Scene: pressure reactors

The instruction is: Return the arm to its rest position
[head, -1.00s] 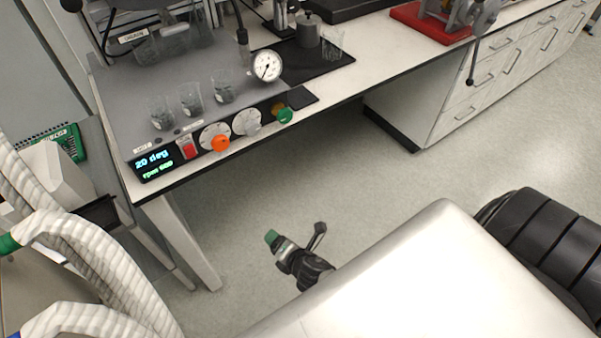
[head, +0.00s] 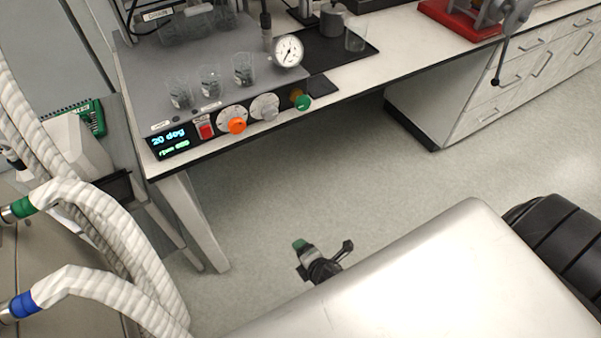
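A dark gripper-like part (head: 325,247) shows low in the middle of the head view, over the floor and in front of the bench. It seems to be my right gripper. One side of it ends in a green tip and the other in a thin black piece. My silver arm link hides its rear, and I cannot tell whether it is open, shut or holding something. It is apart from the bench and touches nothing that I can see. My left gripper is not in view.
A control bench (head: 130,60) with several glass beakers, a gauge (head: 288,51), knobs and a lit display (head: 171,141) stands at the upper left. White ribbed hoses (head: 95,215) are at the left. A drawer cabinet (head: 470,105) is at the right. Floor (head: 380,190) is clear between.

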